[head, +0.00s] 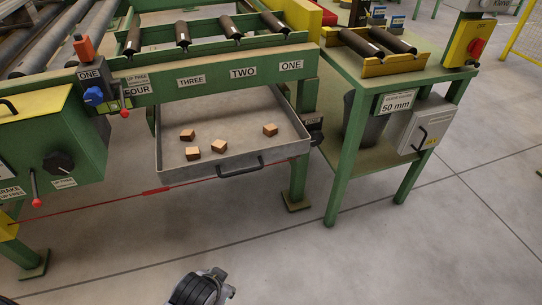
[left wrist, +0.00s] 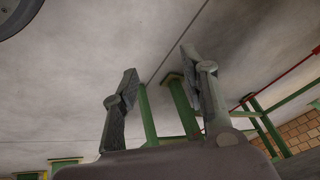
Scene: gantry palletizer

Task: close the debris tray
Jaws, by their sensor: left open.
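The debris tray (head: 200,173) is a grey metal tray under the green roller frame in the head view. It sticks out toward me, with its inside showing and several small wooden blocks (head: 219,146) on its floor. A dark handle (head: 240,168) is on its front wall. My left gripper (left wrist: 158,72) is open and empty in the left wrist view, with floor and green legs beyond its fingers. A black and grey part of my arm shows at the bottom of the head view, apart from the tray. My right gripper is not in view.
A red cord (head: 155,190) runs low in front of the tray. A green control box (head: 50,140) with knobs and levers stands left. A green side table (head: 375,75) with rollers stands right, a grey box (head: 420,128) on its leg. The floor in front is clear.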

